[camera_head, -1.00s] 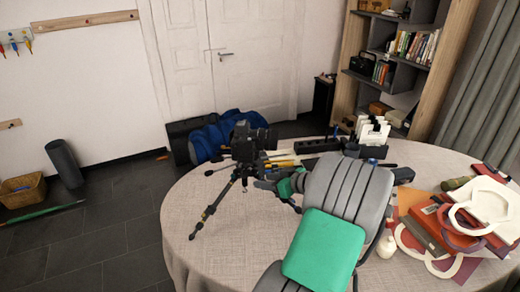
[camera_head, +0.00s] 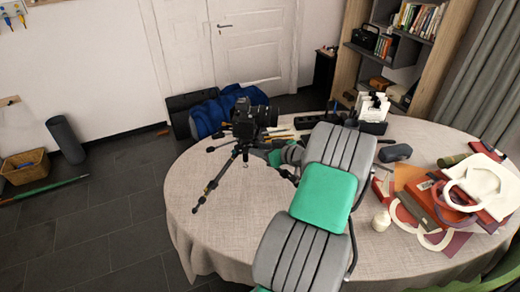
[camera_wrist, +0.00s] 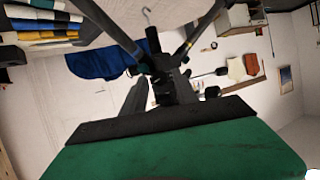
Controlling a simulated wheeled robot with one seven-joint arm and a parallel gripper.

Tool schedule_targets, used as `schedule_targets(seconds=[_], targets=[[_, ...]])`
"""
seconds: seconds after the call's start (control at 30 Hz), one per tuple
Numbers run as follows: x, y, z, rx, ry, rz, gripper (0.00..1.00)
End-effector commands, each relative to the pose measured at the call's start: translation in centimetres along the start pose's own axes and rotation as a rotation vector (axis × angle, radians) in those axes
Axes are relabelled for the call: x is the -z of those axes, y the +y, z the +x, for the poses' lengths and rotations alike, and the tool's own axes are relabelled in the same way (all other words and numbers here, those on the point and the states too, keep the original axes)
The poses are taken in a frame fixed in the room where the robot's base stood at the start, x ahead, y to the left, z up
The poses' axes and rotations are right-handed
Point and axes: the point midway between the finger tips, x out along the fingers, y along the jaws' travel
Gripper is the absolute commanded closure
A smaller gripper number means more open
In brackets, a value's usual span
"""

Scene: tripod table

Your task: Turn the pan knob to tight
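A black camera (camera_head: 252,116) sits on a small black tripod (camera_head: 238,160), which stands upright on the table's left part. My gripper (camera_head: 277,155) is right beside the tripod head, on its right, just below the camera. In the wrist view the tripod (camera_wrist: 170,75) appears upside down, with a hook at the top and its dark head straight ahead of my gripper (camera_wrist: 165,98). The dark fingers merge with the tripod head, so whether they are shut on anything is unclear. The pan knob cannot be told apart from the other dark parts.
The round cloth-covered table (camera_head: 225,230) has free room at front left. Pens (camera_head: 280,136) and a black organiser (camera_head: 312,121) lie behind my gripper. A white candle (camera_head: 381,221), a dark case (camera_head: 395,153) and a pile of bags and folders (camera_head: 440,200) are on the right.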

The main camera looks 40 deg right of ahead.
Motion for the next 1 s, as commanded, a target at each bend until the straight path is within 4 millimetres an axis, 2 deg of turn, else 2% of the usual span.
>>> schedule_targets(seconds=[0.07,0.4,0.7,1.0], targets=[[0.01,-0.01,-0.01,0.0,0.0,0.0,0.72],[0.02,-0.03,-0.02,0.001,0.0,0.0,1.0],[-0.04,-0.01,0.0,0.003,0.0,0.005,1.0],[0.05,0.1,0.01,0.053,0.001,0.123,1.0]])
